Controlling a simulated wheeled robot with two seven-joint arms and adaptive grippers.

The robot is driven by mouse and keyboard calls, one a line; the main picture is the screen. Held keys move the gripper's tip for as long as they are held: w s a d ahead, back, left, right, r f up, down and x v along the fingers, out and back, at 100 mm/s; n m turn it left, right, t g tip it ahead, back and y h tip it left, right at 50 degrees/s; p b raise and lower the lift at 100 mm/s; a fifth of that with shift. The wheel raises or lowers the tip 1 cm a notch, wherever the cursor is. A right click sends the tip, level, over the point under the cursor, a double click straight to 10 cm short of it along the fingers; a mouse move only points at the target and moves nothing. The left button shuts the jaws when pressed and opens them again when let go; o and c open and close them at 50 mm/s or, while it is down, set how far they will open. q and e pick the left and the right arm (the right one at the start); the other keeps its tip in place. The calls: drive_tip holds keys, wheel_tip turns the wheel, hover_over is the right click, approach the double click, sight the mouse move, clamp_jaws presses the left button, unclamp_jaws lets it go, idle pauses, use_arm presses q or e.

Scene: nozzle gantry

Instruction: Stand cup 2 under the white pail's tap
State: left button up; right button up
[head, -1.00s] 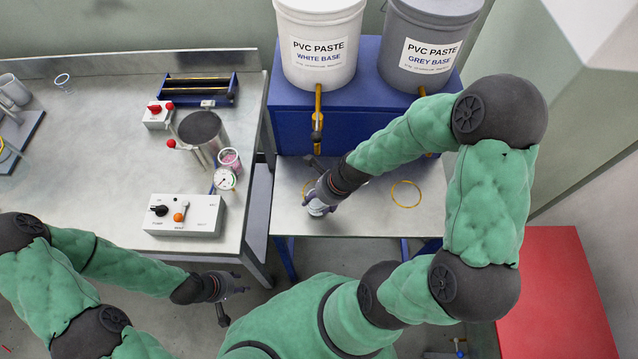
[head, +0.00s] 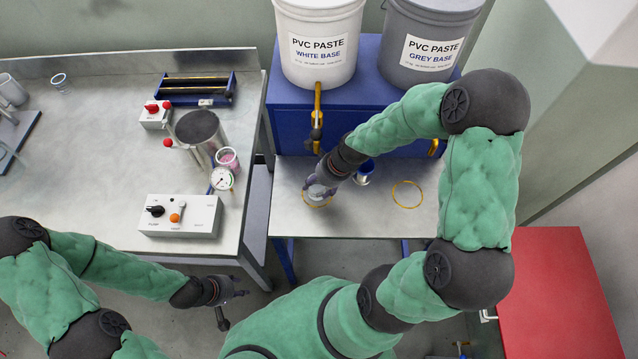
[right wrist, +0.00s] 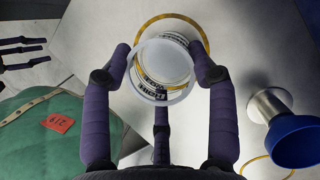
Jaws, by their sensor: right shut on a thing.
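A clear, pale-rimmed cup (right wrist: 163,68) with dark lettering is held upright in my right gripper (head: 318,188); its number is not readable. In the right wrist view, the fingers of the right gripper (right wrist: 162,80) close around the cup. The cup is over or on the yellow ring (head: 325,203) on the steel stand; I cannot tell if it touches. The white pail (head: 319,45) stands on the blue cabinet, its yellow tap (head: 318,100) hanging down just behind the gripper. My left gripper (head: 236,293) is empty, fingers apart, in front of the left bench.
A second yellow ring (head: 407,194) lies to the right, under the grey pail (head: 428,45). The left bench holds a control box (head: 180,216) and a pink-filled cup (head: 228,160).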

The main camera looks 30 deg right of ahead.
drive_tip(key=o, duration=1.1)
drive_tip(key=shift+f, duration=0.15)
drive_tip(key=shift+c, duration=0.2)
drive_tip(key=p+v, duration=0.3)
drive_tip(key=v, duration=0.3)
drive_tip(key=s+d, duration=0.8)
drive_tip(key=shift+s+f+b, duration=0.2)
drive_tip(key=shift+f+b, duration=0.1)
drive_tip(key=shift+f, duration=0.05)
drive_tip(key=shift+d, duration=0.1)
